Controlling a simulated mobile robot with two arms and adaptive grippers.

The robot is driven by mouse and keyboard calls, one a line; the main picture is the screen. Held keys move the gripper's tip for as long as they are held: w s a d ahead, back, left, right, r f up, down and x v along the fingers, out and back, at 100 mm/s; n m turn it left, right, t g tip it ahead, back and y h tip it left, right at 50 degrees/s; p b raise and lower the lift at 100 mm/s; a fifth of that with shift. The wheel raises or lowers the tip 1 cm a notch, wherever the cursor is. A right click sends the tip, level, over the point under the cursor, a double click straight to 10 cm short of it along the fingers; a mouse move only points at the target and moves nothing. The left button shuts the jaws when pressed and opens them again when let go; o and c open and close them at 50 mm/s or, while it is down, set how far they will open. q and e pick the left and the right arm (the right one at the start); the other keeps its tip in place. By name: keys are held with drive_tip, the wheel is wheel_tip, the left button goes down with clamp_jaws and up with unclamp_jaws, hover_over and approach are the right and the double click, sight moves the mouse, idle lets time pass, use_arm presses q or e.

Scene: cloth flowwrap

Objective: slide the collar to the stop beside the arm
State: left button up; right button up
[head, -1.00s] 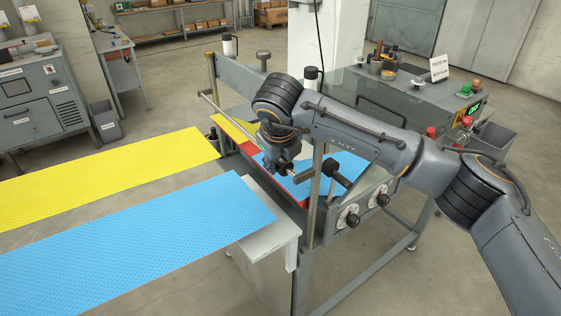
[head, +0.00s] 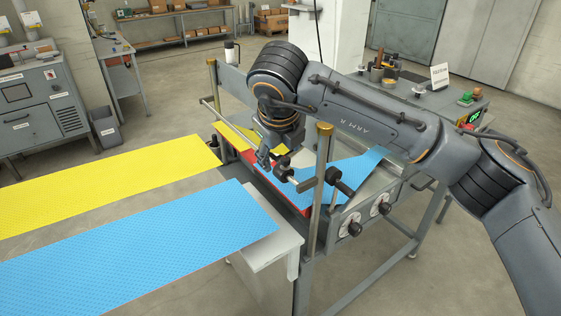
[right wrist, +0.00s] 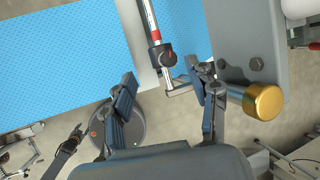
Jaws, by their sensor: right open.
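A grey cranked arm (right wrist: 180,88) is beside the collar. I cannot clearly tell which part is the stop. In the head view my right gripper (head: 266,158) is at the rod, near a dark round piece (head: 282,164). My left gripper is not in view.
A gold-topped post (head: 325,129) and a dark block (head: 308,183) stand close right of the gripper. A blue web (head: 130,240) and a yellow web (head: 100,180) extend left. A grey frame with black knobs (head: 354,229) is below right.

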drive_tip(key=shift+v, duration=2.2)
